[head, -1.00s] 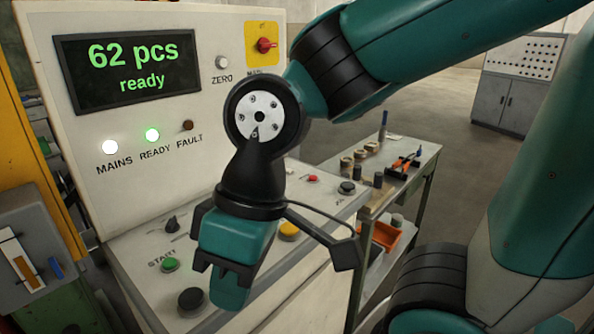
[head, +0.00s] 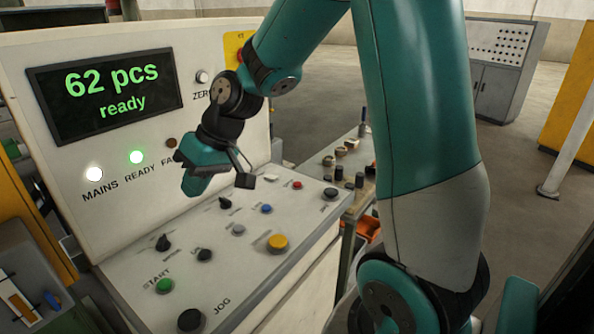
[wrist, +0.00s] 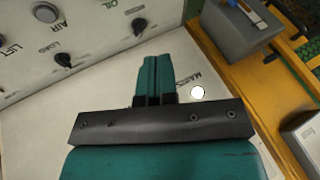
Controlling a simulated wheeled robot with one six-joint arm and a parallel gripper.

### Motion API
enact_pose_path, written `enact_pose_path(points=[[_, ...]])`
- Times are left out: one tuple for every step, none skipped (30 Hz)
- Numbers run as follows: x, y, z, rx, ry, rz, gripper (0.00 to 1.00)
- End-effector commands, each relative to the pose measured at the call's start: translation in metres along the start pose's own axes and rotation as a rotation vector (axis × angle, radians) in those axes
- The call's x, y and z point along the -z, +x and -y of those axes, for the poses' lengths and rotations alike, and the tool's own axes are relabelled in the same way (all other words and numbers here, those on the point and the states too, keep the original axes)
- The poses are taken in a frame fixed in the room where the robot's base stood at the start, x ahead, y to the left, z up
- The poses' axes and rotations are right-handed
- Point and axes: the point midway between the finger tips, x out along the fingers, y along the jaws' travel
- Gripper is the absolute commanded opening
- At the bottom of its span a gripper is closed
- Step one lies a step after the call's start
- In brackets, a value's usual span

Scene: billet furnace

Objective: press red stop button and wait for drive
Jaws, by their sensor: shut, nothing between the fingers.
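A small red button (head: 297,184) sits near the far right end of the sloped control desk (head: 225,280), beside a black button (head: 330,193). Its label is too small to read. My gripper (head: 190,190) is shut and empty. It hangs above the desk in front of the upright panel (head: 150,190), left of the red button and clear of it. In the wrist view its closed fingers (wrist: 154,75) show against the pale panel near the white lamp (wrist: 197,93). The red button is not in the wrist view.
The display (head: 105,95) reads "62 pcs ready"; the MAINS lamp (head: 94,174) and READY lamp (head: 137,157) are lit. A green START button (head: 164,286), black knobs and a yellow button (head: 278,243) share the desk. A bench with loose parts stands behind.

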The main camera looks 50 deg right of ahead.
Motion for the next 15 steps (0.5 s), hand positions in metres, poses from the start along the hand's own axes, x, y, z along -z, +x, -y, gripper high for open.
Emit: enact_pose_path(points=[[0.022, -0.013, -0.032, -0.011, 0.070, -0.043, 0.00], [0.031, -0.016, -0.051, -0.017, 0.102, -0.072, 0.00], [0.041, -0.021, -0.076, -0.025, 0.146, -0.110, 0.00], [0.047, -0.025, -0.096, -0.033, 0.178, -0.140, 0.00], [0.052, -0.029, -0.117, -0.041, 0.211, -0.169, 0.00], [0.057, -0.034, -0.144, -0.052, 0.253, -0.207, 0.00], [0.059, -0.038, -0.165, -0.060, 0.283, -0.236, 0.00], [0.059, -0.042, -0.185, -0.069, 0.314, -0.264, 0.00], [0.058, -0.048, -0.211, -0.082, 0.353, -0.301, 0.00], [0.056, -0.052, -0.230, -0.091, 0.381, -0.328, 0.00], [0.053, -0.056, -0.248, -0.100, 0.407, -0.353, 0.00], [0.048, -0.061, -0.270, -0.112, 0.441, -0.385, 0.00], [0.044, -0.064, -0.285, -0.121, 0.463, -0.407, 0.00], [0.039, -0.067, -0.298, -0.129, 0.483, -0.426, 0.00], [0.034, -0.070, -0.315, -0.141, 0.507, -0.451, 0.00]])
